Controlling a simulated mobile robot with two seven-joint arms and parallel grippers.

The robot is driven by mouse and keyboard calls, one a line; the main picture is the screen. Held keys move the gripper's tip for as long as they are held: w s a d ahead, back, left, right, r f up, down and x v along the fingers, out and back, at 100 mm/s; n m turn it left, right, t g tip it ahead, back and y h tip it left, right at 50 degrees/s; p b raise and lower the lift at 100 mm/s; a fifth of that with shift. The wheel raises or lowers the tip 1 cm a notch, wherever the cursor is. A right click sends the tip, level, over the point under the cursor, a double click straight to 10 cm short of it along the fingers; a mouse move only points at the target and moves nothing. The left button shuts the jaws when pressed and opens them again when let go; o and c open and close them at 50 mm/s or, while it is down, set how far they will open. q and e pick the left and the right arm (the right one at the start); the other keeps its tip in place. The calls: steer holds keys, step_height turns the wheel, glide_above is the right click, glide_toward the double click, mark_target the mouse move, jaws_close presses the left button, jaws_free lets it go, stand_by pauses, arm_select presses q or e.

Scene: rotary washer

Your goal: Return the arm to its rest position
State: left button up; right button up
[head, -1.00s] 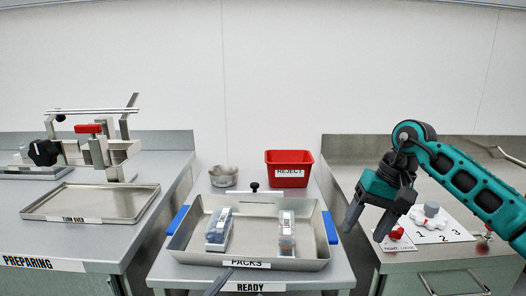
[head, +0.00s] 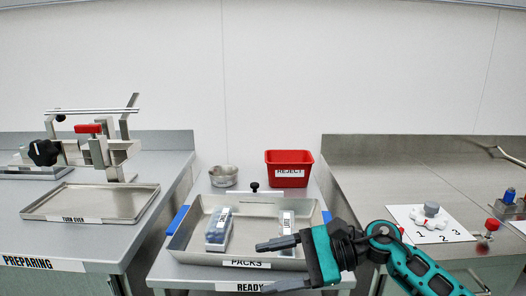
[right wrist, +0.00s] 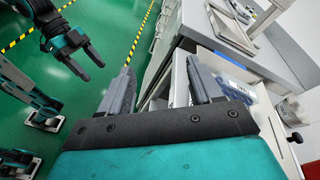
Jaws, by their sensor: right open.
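My right arm, teal and black, comes in from the lower right in the head view. Its right gripper (head: 267,267) is open and empty, with its fingers pointing left over the front right of the PACKS tray and the READY table edge. In the right wrist view its two fingers (right wrist: 157,80) stand apart with nothing between them. My left gripper (right wrist: 88,62) shows at the upper left of the right wrist view, over the green floor; its fingers stand apart and look empty. It is not in the head view.
The PACKS tray (head: 187,248) holds two packs, the right one (head: 286,222) partly near my gripper. A red REJECT bin (head: 289,180) and metal bowl (head: 223,176) stand behind. A numbered white card (head: 398,212) with a grey-topped rotor lies on the right counter.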

steer(key=s+d+f+n+t+h, duration=0.4)
steer(key=d+f+n+t+h, duration=0.3)
steer(key=n, duration=0.3)
steer(key=s+d+f+n+t+h, duration=0.45)
steer(key=f+n+t, duration=0.35)
steer(key=f+n, duration=0.2)
arm_select(q)
steer(key=shift+y, duration=0.4)
steer(key=r+p, duration=0.1)
steer(key=p, duration=0.1)
steer(key=a+r+p, duration=0.1)
steer(key=p, duration=0.1)
steer(key=s+a+r+p, duration=0.1)
steer(key=p, duration=0.1)
steer(key=shift+r+p, duration=0.3)
arm_select(e)
steer(key=s+d+f+m+g+h, duration=0.1)
steer(key=s+d+f+m+g, duration=0.1)
steer(key=s+d+m+g, duration=0.2)
steer(key=s+m, duration=0.2)
steer(key=s, duration=0.2)
steer(key=shift+f+h, duration=0.3)
steer(key=shift+h, duration=0.05)
